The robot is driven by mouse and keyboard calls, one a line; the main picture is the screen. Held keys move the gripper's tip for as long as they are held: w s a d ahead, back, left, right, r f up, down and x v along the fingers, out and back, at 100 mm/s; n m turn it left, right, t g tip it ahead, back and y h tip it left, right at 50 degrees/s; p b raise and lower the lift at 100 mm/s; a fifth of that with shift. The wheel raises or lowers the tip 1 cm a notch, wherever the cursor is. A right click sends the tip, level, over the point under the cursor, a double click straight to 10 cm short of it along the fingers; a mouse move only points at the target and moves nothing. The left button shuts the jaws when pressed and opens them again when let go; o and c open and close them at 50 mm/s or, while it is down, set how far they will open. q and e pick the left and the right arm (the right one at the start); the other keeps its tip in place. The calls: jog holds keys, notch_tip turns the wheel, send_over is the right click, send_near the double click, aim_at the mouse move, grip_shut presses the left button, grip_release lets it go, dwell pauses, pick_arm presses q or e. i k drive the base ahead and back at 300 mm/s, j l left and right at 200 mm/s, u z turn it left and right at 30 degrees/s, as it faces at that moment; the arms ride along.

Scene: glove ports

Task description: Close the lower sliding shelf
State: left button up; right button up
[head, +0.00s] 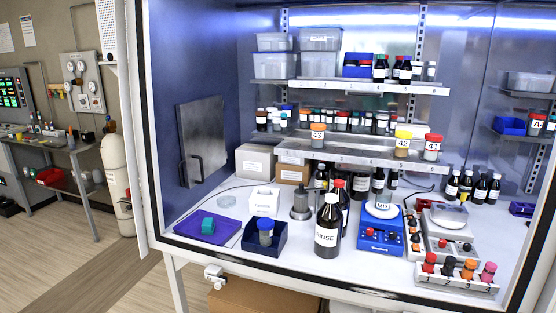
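The lower shelf (340,155) is a grey metal shelf with a marked front lip inside the cabinet. Its front edge stands out over the worktop, in front of a row of small bottles (340,121). An orange-capped jar (318,137) labelled 43 stands toward its left. A yellow-capped jar (403,145) labelled 42 and a red-capped jar (432,148) labelled 41 stand toward its right. The upper shelf (350,85) is above it and carries clear bins and dark bottles. Neither of my grippers is in view.
A tall RINSE bottle (328,226), a blue mixer (381,238) and a rack of coloured-cap vials (458,276) crowd the worktop below. A purple tray (207,229) and a blue bin (264,242) stand left. The cabinet's left frame post (143,120) borders the opening.

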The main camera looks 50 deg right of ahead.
aim_at(348, 156)
jog(key=z, duration=2.05)
